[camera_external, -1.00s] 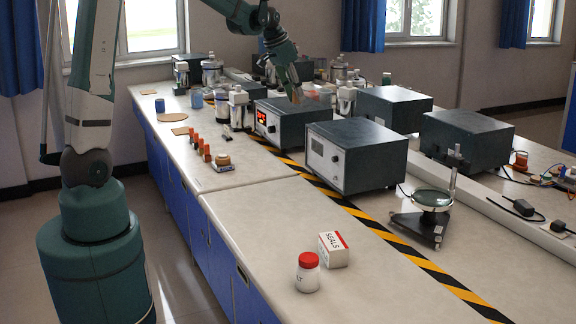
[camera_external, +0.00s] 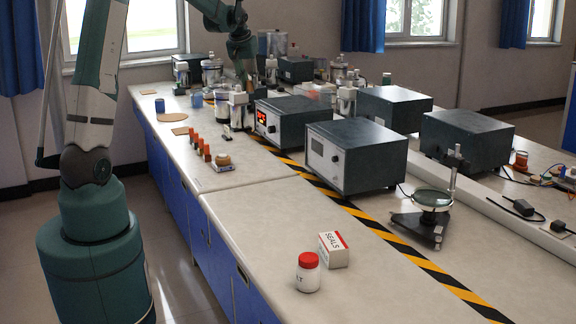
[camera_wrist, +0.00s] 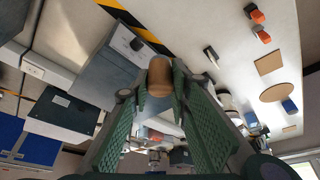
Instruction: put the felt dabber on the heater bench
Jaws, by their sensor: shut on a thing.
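My gripper (camera_external: 247,82) is over the far part of the bench, just behind and left of the grey box with a red display (camera_external: 282,121). In the wrist view my gripper (camera_wrist: 160,88) is shut on a brown, rounded piece (camera_wrist: 159,72), which I take to be the felt dabber. It sticks out past the fingertips, and its lower part is hidden between them. In the external view it is too small to make out. I cannot tell for sure which thing is the heater bench; the grey box with the red display is one candidate.
Larger grey boxes (camera_external: 357,156) stand to the right. Metal-topped jars (camera_external: 238,108) crowd the area by my gripper. A red-lidded bottle (camera_external: 308,272) and a SEALS box (camera_external: 333,250) stand in front.

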